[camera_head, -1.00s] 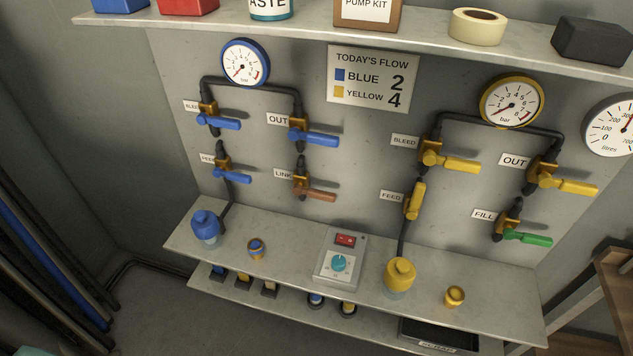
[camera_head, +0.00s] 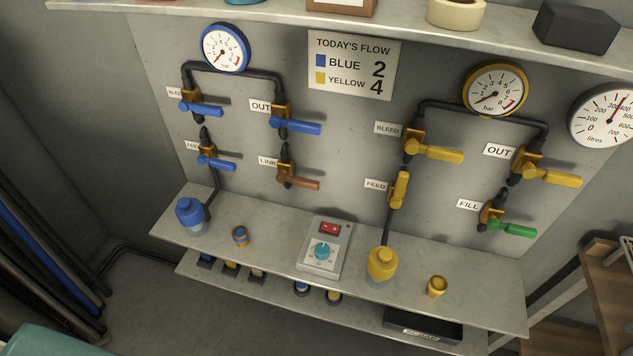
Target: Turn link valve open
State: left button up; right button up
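The link valve has a brown-orange lever (camera_head: 299,183) on a brass body (camera_head: 284,172), beside a LINK label (camera_head: 268,161) on the grey panel. Its lever points right and slightly down, across its vertical pipe. It sits below the blue OUT valve (camera_head: 296,126), whose blue lever also points right. Neither of my grippers is in view, and nothing touches the link lever.
Left of the link valve is a blue feed lever (camera_head: 216,163); yellow valves and a green fill lever (camera_head: 517,230) are farther right. A shelf (camera_head: 270,258) below holds a control box (camera_head: 323,250), bottles and small caps. An upper shelf overhangs the panel.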

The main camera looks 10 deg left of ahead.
aim_at(282, 177)
jog(key=l+u, duration=0.35)
jog(key=i+l+u, duration=0.1)
jog(key=u, duration=0.2)
jog(key=l+u, duration=0.35)
